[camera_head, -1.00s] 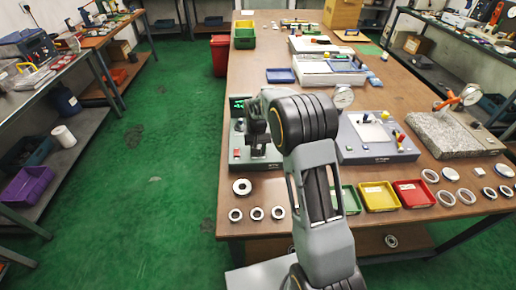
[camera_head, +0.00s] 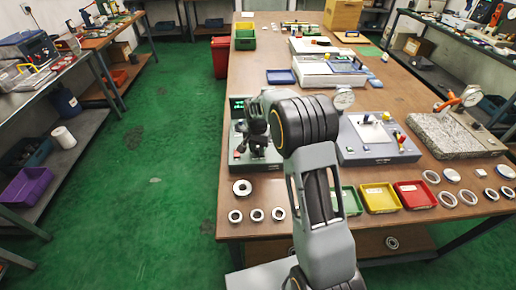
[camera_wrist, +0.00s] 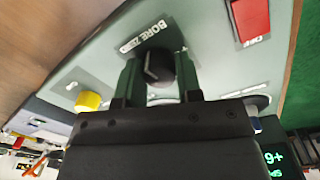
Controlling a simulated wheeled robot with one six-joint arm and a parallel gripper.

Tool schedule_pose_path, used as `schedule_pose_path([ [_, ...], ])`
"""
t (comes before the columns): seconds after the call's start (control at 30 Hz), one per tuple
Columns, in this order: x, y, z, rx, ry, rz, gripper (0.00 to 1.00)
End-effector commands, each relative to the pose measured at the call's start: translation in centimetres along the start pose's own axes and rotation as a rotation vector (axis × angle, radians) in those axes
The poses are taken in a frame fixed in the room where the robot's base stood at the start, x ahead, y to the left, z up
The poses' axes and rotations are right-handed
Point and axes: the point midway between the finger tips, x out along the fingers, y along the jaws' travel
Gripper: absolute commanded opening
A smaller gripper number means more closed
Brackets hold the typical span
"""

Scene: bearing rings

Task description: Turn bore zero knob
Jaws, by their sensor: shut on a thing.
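The bore zero knob (camera_wrist: 157,68) is a dark round knob on a grey-green panel, under the label "BORE ZERO" in the wrist view. My gripper (camera_wrist: 158,80) has one finger on each side of the knob and is shut on it. In the head view my gripper (camera_head: 256,142) is at the bore gauge unit (camera_head: 237,163) on the near left of the bench. My wrist hides the knob there. The unit's green display (camera_head: 237,103) is lit, and part of it shows in the wrist view (camera_wrist: 273,165).
A red switch marked OFF (camera_wrist: 251,17) and a yellow knob (camera_wrist: 88,101) are on the same panel. Several bearing rings (camera_head: 242,187) lie in front of the unit. Green, yellow and red trays (camera_head: 415,204) stand to the right, by the dial gauge stand (camera_head: 376,157).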

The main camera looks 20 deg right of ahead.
Motion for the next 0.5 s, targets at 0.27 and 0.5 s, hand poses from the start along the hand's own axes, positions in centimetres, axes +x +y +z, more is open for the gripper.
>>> schedule_pose_path([
  [0.27,-0.07,-0.01,-0.04,0.0,0.002,-0.001,0.09],
  [0.5,-0.05,-0.01,-0.03,0.0,0.001,-0.001,0.51],
])
